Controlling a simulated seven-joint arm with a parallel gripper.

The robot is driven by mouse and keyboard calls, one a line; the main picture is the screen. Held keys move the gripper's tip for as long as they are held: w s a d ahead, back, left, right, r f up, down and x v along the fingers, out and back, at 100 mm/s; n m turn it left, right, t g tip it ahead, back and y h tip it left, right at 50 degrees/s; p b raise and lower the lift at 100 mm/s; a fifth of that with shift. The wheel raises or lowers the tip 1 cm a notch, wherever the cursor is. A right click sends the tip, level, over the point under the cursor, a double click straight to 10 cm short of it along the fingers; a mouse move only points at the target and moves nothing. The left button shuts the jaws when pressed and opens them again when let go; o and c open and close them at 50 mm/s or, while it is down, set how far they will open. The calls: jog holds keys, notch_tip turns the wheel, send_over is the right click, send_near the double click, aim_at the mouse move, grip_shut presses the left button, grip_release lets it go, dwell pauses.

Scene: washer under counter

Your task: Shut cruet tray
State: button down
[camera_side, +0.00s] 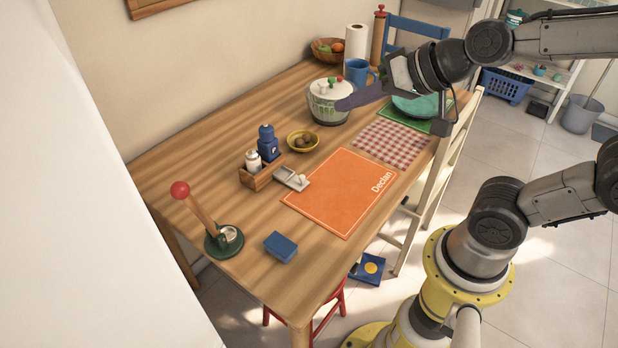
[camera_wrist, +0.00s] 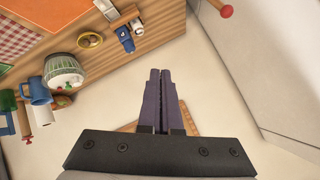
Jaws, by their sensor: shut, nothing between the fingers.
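The cruet tray is a small wooden caddy (camera_side: 251,181) on the table, holding a blue grinder (camera_side: 268,145) and a white shaker (camera_side: 253,161) upright. A pale, shallow drawer (camera_side: 287,175) with a small round knob sticks out of its right side. In the wrist view the wooden caddy (camera_wrist: 123,19) and the pale drawer (camera_wrist: 107,9) are at the top edge, partly cut off. My gripper (camera_side: 341,104) has purple fingers, shut and empty, in the air near the white pot, well apart from the caddy. Its fingers (camera_wrist: 159,72) also show together in the wrist view.
A lidded pot (camera_side: 325,103), yellow bowl (camera_side: 303,141) and blue mug (camera_side: 357,72) stand behind. An orange placemat (camera_side: 335,195) lies right of the drawer. A green holder with a red-knobbed stick (camera_side: 224,240) and a blue block (camera_side: 281,246) are in front. Bare wood surrounds the caddy's front.

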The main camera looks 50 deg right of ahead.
jog(key=w+d+f+m+h, duration=0.1)
jog(key=w+f+m, duration=0.3)
jog(key=w+m, duration=0.15)
jog(key=m+g+h, duration=0.4)
send_near(296, 182)
jog(key=s+d+f, duration=0.2)
jog(key=s, duration=0.1)
jog(key=s+d+f, duration=0.1)
jog(key=shift+s+d, duration=0.15)
jog(key=shift+s, duration=0.1)
jog(key=shift+w+f, duration=0.15)
jog(key=shift+w, duration=1.1)
jog(key=shift+w+a, duration=0.3)
jog(key=shift+w, duration=0.6)
jog(key=shift+w, duration=2.55)
